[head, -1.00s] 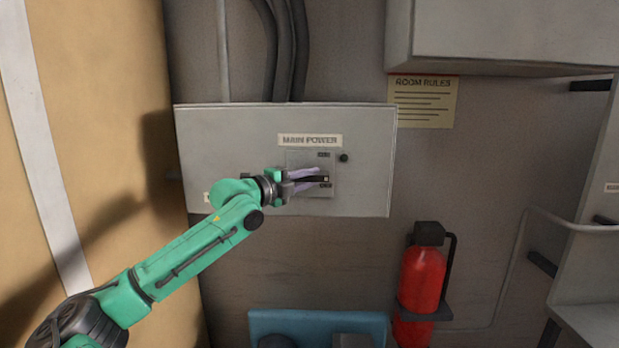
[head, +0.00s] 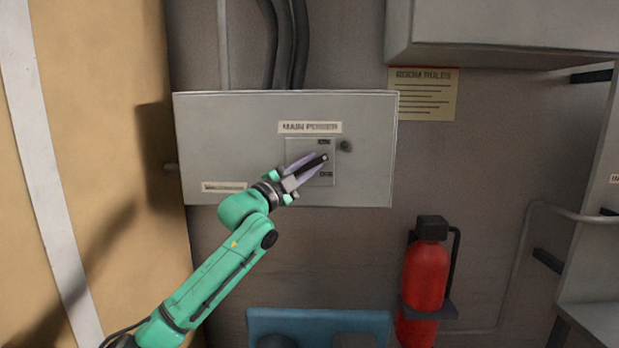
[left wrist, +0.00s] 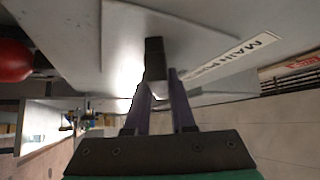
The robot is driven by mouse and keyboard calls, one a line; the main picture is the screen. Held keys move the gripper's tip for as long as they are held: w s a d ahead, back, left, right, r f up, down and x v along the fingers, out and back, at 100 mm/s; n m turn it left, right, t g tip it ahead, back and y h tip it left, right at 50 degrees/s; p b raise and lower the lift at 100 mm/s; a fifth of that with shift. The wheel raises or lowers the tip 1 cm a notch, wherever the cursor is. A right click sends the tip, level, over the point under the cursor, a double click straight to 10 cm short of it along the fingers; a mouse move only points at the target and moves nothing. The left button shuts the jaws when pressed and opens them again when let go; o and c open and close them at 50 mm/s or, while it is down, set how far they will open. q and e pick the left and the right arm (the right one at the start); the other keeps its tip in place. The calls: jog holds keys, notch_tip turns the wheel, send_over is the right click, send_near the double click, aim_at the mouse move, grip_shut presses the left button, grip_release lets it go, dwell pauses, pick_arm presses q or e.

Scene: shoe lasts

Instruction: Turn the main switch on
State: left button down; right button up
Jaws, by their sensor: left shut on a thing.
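The grey main power box (head: 240,140) is on the wall in the head view, labelled "MAIN POWER" (head: 310,127). Its black switch handle (head: 312,163) sits on a small square plate and tilts up to the right. My left gripper (head: 314,165) is shut on the handle, with one purple finger on either side. In the left wrist view the dark handle (left wrist: 154,60) stands between the ends of the purple fingers (left wrist: 161,88). My right gripper is out of view.
A red fire extinguisher (head: 425,275) hangs at lower right. A grey cabinet (head: 505,35) juts out at upper right above the room rules sheet (head: 423,94). A blue box (head: 265,322) is below. A tan panel (head: 110,120) stands at the left.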

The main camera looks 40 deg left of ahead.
pick_arm(q)
jog(key=n+t+y+b, duration=0.1)
jog(key=n, duration=0.1)
jog(key=n+t+y+b, duration=0.1)
jog(key=n, duration=0.1)
jog(key=n+y+b, duration=0.1)
jog(key=n+b, duration=0.1)
jog(key=shift+f+t+y, duration=0.3)
jog(key=shift+t+y, duration=0.1)
jog(key=n+y+b, duration=0.1)
jog(key=n+y, duration=0.1)
jog(key=n, duration=0.1)
jog(key=shift+t+y, duration=0.3)
jog(key=n+y+b, duration=0.1)
jog(key=n+y, duration=0.2)
jog(key=n, duration=0.1)
jog(key=shift+r, duration=0.1)
jog(key=n+y, duration=0.2)
jog(key=n+g+y, duration=0.1)
jog(key=n+y, duration=0.1)
jog(key=shift+r+n+g+y, duration=0.15)
jog(key=shift+n+g+y, duration=0.15)
jog(key=shift+n+y, duration=0.1)
jog(key=shift+n+g+y, duration=0.9)
jog(key=shift+n+y, duration=0.7)
jog(key=shift+n, duration=0.4)
jog(key=shift+n+g+y, duration=0.3)
jog(key=shift+n+y, duration=0.1)
jog(key=c, duration=0.8)
grip_release()
